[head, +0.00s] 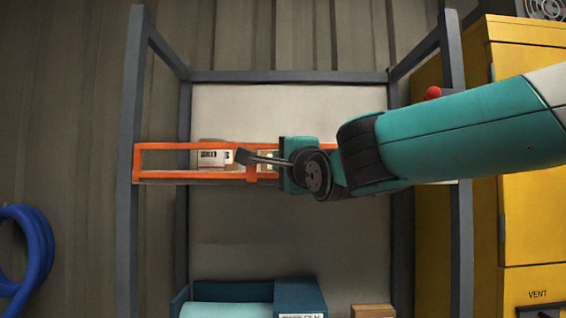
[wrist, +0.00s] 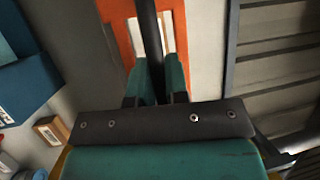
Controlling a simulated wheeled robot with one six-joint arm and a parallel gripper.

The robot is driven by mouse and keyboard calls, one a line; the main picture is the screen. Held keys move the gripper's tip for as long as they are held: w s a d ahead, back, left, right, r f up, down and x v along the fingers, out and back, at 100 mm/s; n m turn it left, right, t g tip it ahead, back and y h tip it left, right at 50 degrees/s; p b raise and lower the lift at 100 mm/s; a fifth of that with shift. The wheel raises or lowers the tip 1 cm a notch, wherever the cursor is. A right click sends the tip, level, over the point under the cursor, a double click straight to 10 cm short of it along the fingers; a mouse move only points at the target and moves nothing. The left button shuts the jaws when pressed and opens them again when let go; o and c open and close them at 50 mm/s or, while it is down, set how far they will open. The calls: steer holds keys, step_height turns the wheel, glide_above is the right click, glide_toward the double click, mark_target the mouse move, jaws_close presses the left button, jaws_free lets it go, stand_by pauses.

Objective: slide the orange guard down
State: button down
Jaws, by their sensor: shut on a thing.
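The orange guard (head: 160,177) is an open rectangular frame lying level across the shelf rack in the head view. Its right part is hidden behind my arm and gripper. A dark bar handle (head: 262,158) stands out from the guard near its middle. My gripper (head: 287,164) is at this handle. In the wrist view the guard (wrist: 115,28) shows as an orange strip, and the black handle (wrist: 151,40) runs between the two green fingers of my gripper (wrist: 158,84), which are shut on it.
A white labelled box (head: 214,158) sits behind the guard. Grey rack posts (head: 130,230) stand at both sides. Below are a blue bin (head: 300,298) with a teal roll (head: 230,309) and a small wooden box (head: 373,311). A yellow cabinet (head: 530,220) stands right.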

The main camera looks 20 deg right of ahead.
step_height(320, 180, down, 8)
steer(key=b, duration=0.9)
steer(key=shift+f, duration=0.2)
steer(key=shift+w, duration=0.1)
steer(key=c, duration=1.2)
jaws_free()
steer(key=shift+d, duration=0.1)
steer(key=shift+o, duration=0.3)
